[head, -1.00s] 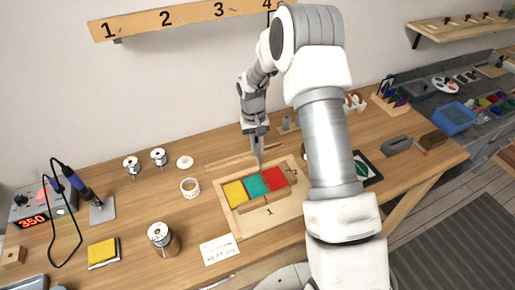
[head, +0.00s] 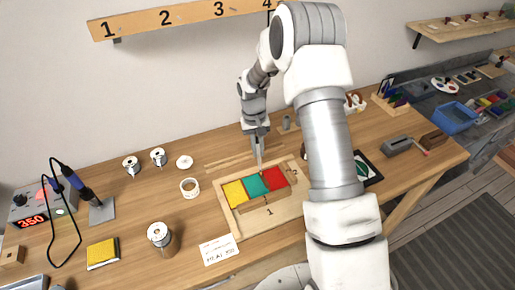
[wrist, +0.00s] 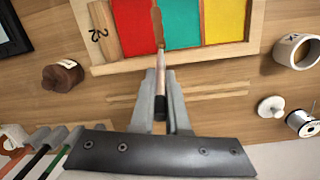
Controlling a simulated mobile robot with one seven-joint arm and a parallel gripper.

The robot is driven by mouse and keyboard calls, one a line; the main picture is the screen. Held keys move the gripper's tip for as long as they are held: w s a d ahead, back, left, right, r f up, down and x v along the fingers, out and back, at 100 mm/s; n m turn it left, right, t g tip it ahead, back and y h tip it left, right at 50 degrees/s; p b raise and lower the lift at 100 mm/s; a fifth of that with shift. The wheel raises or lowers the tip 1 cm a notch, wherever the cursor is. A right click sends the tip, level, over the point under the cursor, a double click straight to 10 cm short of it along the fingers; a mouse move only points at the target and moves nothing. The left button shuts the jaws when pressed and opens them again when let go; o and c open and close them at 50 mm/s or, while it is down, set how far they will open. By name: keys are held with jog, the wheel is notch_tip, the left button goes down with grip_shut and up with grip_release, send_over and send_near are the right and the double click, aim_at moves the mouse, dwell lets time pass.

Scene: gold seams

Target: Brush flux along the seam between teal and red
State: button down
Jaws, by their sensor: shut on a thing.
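My gripper (wrist: 160,82) is shut on a slim flux brush (wrist: 160,66) with a pale shaft, dark lower end and brown tip. In the wrist view the tip lies over the seam between the red glass (wrist: 178,14) and the teal glass (wrist: 180,30); whether it touches cannot be told. The head view shows my gripper (head: 257,132) above the far edge of the wooden frame (head: 228,240), the brush pointing down. The teal panel (head: 256,187) sits between the yellow panel (head: 235,194) and the red panel (head: 273,177).
A tape roll (head: 190,188) and solder spools (head: 158,157) stand left of the frame. A soldering iron (head: 90,196) and its station (head: 35,208) are at far left. A paper card (head: 219,249) lies in front. A brown knob-like pot (wrist: 62,77) is near the frame.

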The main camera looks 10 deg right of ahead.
jog(key=shift+s+d+b, duration=0.25)
jog(key=shift+s, duration=1.1)
jog(key=shift+s+d+b, duration=0.25)
jog(key=shift+s+d, duration=0.05)
jog(key=shift+s, duration=1)
jog(key=shift+s+d+b, duration=0.25)
jog(key=shift+s, duration=1.1)
dwell(0.8)
jog(key=shift+r, duration=0.15)
notch_tip(320, 180, up, 6)
jog(key=p, duration=0.3)
jog(key=shift+p, duration=0.35)
jog(key=shift+d, duration=0.15)
dwell(0.5)
